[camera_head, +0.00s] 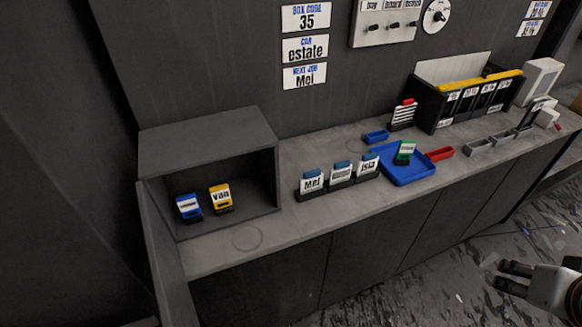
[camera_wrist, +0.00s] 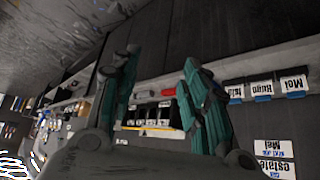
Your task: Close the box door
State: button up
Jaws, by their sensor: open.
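The dark grey box (camera_head: 208,130) stands at the left end of the counter, its front open. Its door (camera_head: 167,262) is a grey panel on the box's left side, swung outward toward the camera and past the counter's front edge. Inside the box a blue tagged item (camera_head: 188,207) and a yellow item (camera_head: 221,198) marked "van" stand side by side. My gripper (camera_head: 507,279) is at the lower right, over the floor in front of the counter, far from the door. In the wrist view my gripper (camera_wrist: 160,70) has its fingers spread with nothing between them. The box and door are not visible there.
The grey counter (camera_head: 250,237) has a clear front strip before the box. A name holder marked "Mel" (camera_head: 312,182) and others stand right of it. Farther right are a blue tray (camera_head: 408,174), a red bin (camera_head: 440,153) and a black file rack (camera_head: 427,103).

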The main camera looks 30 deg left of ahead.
aim_at(176, 308)
jog(key=u, duration=2)
